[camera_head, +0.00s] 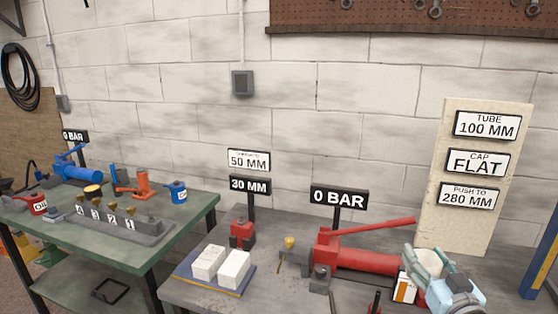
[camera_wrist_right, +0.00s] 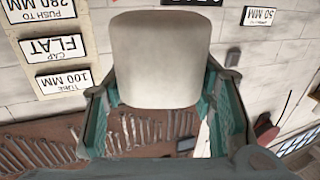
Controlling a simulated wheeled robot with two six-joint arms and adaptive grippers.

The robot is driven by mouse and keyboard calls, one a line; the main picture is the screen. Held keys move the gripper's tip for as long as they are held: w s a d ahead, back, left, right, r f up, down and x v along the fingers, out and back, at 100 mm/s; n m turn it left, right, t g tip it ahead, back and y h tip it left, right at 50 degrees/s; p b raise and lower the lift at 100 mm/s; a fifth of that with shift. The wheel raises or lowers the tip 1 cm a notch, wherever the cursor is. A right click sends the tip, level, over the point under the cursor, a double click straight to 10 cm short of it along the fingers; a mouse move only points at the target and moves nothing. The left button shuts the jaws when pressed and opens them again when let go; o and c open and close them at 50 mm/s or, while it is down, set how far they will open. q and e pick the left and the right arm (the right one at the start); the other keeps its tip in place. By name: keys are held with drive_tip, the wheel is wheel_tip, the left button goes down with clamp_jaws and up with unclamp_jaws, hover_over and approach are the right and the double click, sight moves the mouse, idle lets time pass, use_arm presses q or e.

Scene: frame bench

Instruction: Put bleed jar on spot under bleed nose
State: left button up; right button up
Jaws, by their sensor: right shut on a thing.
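My right gripper (camera_head: 428,275) is at the right front of the near bench, beside the red pump. It is shut on a pale cream jar (camera_head: 429,261), whose rounded top shows between the teal fingers. In the right wrist view the jar (camera_wrist_right: 160,55) fills the space between the fingers (camera_wrist_right: 160,95). I cannot tell if its base touches anything. A small brass fitting (camera_head: 289,242) on a grey block left of the red pump (camera_head: 365,260) may be the bleed nose. I cannot make out a marked spot under it. My left gripper is not in view.
Two white blocks (camera_head: 234,270) lie on a blue-edged board at the near bench's left. A red jack (camera_head: 242,234) stands behind them. An orange-and-white item (camera_head: 404,288) is close by my right gripper. An upright sign board (camera_head: 462,180) stands behind. A green bench (camera_head: 190,215) at left holds tools.

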drive_tip(key=s+a+f+n+g+y+p, duration=0.1)
drive_tip(key=s+a+n+y, duration=0.5)
drive_tip(key=s+a, duration=0.9)
drive_tip(key=s+f+g+y, duration=0.1)
drive_tip(key=s+y, duration=0.2)
drive_tip(key=shift+s, duration=0.2)
drive_tip(key=shift+a, duration=0.1)
